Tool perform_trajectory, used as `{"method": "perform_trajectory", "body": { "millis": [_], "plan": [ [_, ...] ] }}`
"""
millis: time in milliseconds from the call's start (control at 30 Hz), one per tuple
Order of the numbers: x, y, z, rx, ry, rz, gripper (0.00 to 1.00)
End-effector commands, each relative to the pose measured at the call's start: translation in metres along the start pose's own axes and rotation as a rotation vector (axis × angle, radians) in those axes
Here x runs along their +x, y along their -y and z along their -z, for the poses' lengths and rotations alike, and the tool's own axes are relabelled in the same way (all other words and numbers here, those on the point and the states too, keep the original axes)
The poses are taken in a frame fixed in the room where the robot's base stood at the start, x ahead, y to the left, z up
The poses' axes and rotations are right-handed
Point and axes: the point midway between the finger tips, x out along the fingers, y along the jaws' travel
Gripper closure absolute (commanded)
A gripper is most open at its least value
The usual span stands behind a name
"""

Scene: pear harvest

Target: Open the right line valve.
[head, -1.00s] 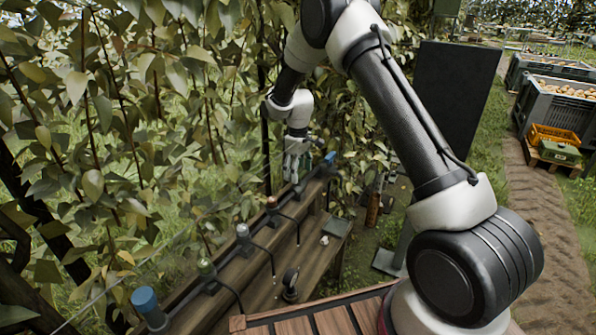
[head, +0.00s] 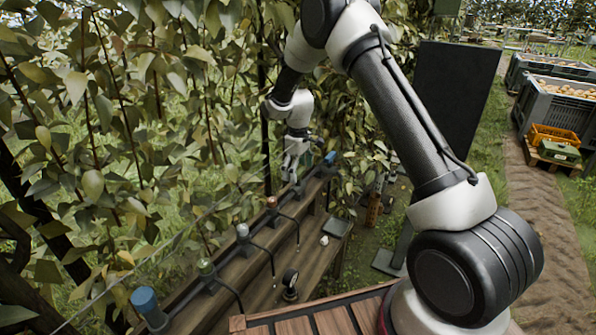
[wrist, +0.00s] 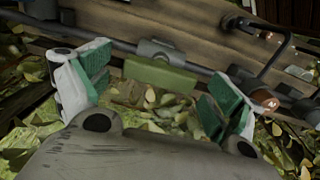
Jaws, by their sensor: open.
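A row of valves with coloured caps runs along a pipe on a wooden beam (head: 225,262) in the head view. A dull green rectangular lever (wrist: 160,75) hangs from a grey fitting on the pipe in the wrist view; I take it for the valve's handle. My gripper (wrist: 153,82) is open, with its green-padded fingers apart on the left and right sides of the lever. I cannot tell whether either pad touches it. In the head view my gripper (head: 291,170) is low over the far part of the beam, just left of the far blue cap (head: 329,158).
Nearer along the pipe are a red cap (head: 271,202), a grey cap (head: 242,231), a green cap (head: 205,268) and a large blue cap (head: 146,301). A round gauge (head: 290,281) is below. Dense foliage (head: 130,120) closes in on the left. A dark panel (head: 455,100) stands right.

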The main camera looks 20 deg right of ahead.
Motion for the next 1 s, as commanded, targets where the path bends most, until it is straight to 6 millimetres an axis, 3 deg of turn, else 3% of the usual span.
{"method": "perform_trajectory", "body": {
  "millis": [167,267,500,700,1000],
  "plan": [
    [-0.005,0.000,0.000,0.000,-0.001,-0.001,0.07],
    [-0.019,-0.001,0.001,0.000,-0.003,-0.002,0.07],
    [-0.073,-0.001,0.001,0.000,-0.004,-0.002,0.07],
    [-0.107,0.000,0.001,0.000,-0.002,-0.001,0.07],
    [-0.120,0.000,0.000,0.000,0.000,0.000,0.07]
  ]
}}
